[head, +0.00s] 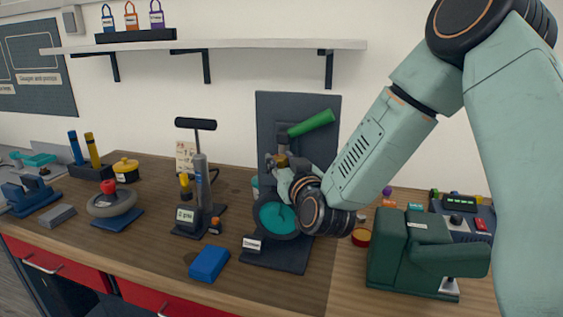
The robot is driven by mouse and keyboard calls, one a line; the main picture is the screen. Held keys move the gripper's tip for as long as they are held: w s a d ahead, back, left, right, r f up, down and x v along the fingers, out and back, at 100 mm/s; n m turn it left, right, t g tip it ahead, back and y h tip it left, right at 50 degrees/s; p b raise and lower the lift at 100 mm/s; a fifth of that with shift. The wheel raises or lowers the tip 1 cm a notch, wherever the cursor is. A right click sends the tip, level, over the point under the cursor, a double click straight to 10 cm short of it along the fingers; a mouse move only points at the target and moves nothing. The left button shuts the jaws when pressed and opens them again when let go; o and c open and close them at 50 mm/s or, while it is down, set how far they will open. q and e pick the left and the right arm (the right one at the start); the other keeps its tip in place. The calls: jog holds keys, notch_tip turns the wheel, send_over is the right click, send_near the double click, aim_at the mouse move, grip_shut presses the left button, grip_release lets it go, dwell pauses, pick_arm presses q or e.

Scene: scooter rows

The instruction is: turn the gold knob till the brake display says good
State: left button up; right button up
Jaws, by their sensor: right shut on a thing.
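A dark upright board (300,103) stands on the bench and carries a green lever (312,123). The gold knob (281,160) shows as a small gold-brown patch just below the lever's mount. My right gripper (282,170) reaches in from the right and is shut on the gold knob, its fingers covering most of it. A teal disc (272,217) in a dark ring sits below the gripper, partly hidden by my wrist. I cannot make out a brake display on this stand; my arm hides part of it. My left gripper is not in view.
A pump with a small display (185,215) stands left of the board, and a blue block (209,263) lies in front. A dark green machine (402,255) stands at the right, near a panel with a green-lit display (460,200). A shelf (230,44) runs above.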

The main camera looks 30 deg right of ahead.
jog(key=c, duration=0.4)
jog(key=shift+r, duration=0.1)
jog(key=shift+a+m+h+b, duration=0.1)
jog(key=shift+m+h+b, duration=0.25)
jog(key=shift+h, duration=0.25)
jog(key=shift+w+a+m+g+h, duration=0.1)
jog(key=shift+m+g+h, duration=0.2)
jog(key=shift+h, duration=0.1)
jog(key=shift+a+m+g+h, duration=0.1)
jog(key=shift+m+g+h, duration=0.2)
jog(key=shift+m+h, duration=0.35)
jog(key=shift+w+r+m+g+h, duration=0.1)
jog(key=shift+m+g+h, duration=0.55)
jog(key=shift+h, duration=0.5)
jog(key=shift+a+m+g+h+p, duration=0.1)
jog(key=shift+m+g+h+p, duration=0.25)
jog(key=shift+m+g+h, duration=0.65)
jog(key=shift+m+h, duration=0.25)
jog(key=shift+h, duration=0.25)
